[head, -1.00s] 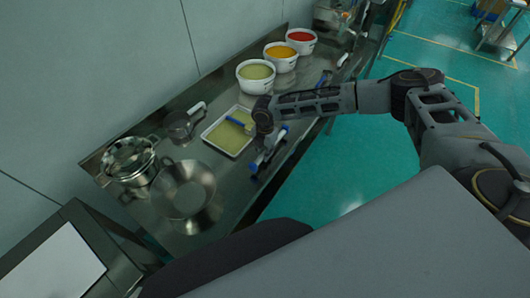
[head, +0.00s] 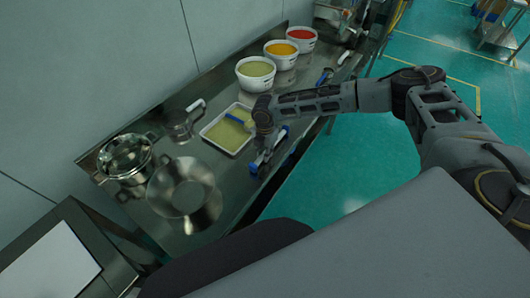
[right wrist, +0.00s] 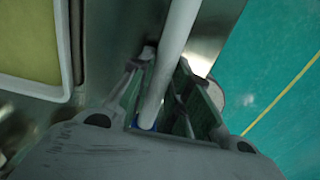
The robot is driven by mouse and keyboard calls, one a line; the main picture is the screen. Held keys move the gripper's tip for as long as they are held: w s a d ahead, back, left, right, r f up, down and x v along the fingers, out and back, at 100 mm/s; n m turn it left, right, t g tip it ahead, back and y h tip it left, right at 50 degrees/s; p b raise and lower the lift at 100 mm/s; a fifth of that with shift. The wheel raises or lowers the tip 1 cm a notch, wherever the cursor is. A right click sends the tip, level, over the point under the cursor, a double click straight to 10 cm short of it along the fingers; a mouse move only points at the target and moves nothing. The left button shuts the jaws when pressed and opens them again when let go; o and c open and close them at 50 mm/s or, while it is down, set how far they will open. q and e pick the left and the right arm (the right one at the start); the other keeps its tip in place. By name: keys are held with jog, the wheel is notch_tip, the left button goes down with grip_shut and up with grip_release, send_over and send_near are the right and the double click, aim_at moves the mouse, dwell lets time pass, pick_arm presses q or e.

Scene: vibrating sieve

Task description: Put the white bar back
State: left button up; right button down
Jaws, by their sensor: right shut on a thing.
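A white bar (right wrist: 172,60) runs between the fingers of my right gripper (right wrist: 158,95) in the right wrist view. The gripper is shut on it, and a bit of blue shows at the bar's lower end. In the head view my right gripper (head: 263,132) is over the front part of the steel table, just right of a white tray (head: 206,137) with yellow-green content. Blue-ended fittings (head: 254,168) show below the gripper near the table's front edge. The arm partly hides what is between them. My left gripper is not in view.
Three white buckets (head: 256,80) with green, orange and red content stand behind the tray. A steel pot (head: 124,160), a wide steel bowl (head: 160,190) and a clear jug (head: 178,127) stand to the left. Green floor is open beyond the table's front edge.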

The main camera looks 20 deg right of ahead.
jog(key=shift+f, duration=0.3)
dwell(0.4)
jog(key=c, duration=1.3)
grip_release()
jog(key=shift+o, duration=0.6)
jog(key=o, duration=0.4)
jog(key=shift+r, duration=0.1)
jog(key=shift+r+p, duration=3.3)
jog(key=shift+p, duration=0.6)
jog(key=shift+r, duration=0.1)
